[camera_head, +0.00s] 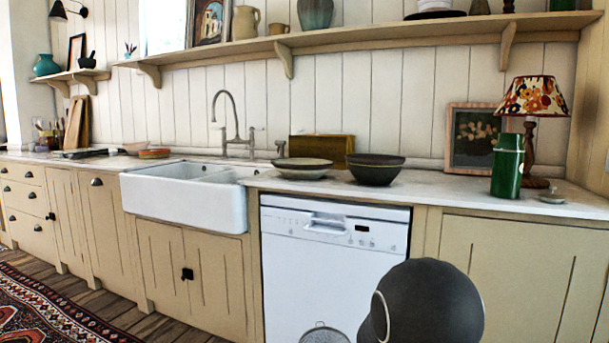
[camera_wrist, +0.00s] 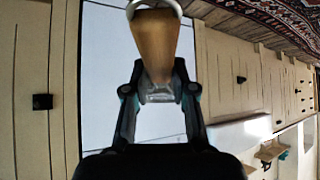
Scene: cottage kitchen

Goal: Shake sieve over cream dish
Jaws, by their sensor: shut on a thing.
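The sieve's wooden handle (camera_wrist: 155,42) is held in my gripper (camera_wrist: 160,90) in the wrist view, with a pale metal loop at its far end. The sieve's round mesh (camera_head: 324,334) shows at the bottom edge of the head view, low in front of the white dishwasher and below counter height. A wide, shallow dish (camera_head: 302,173), cream outside with a darker top, sits on the counter above the dishwasher's left part. The sieve is well apart from it. My gripper is hidden in the head view.
A dark bowl (camera_head: 376,171) stands just right of the dish. A green canister (camera_head: 507,166) and a lamp (camera_head: 537,100) stand further right on the counter (camera_head: 440,183). The white sink (camera_head: 185,195) is to the left. A shelf (camera_head: 350,37) runs above.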

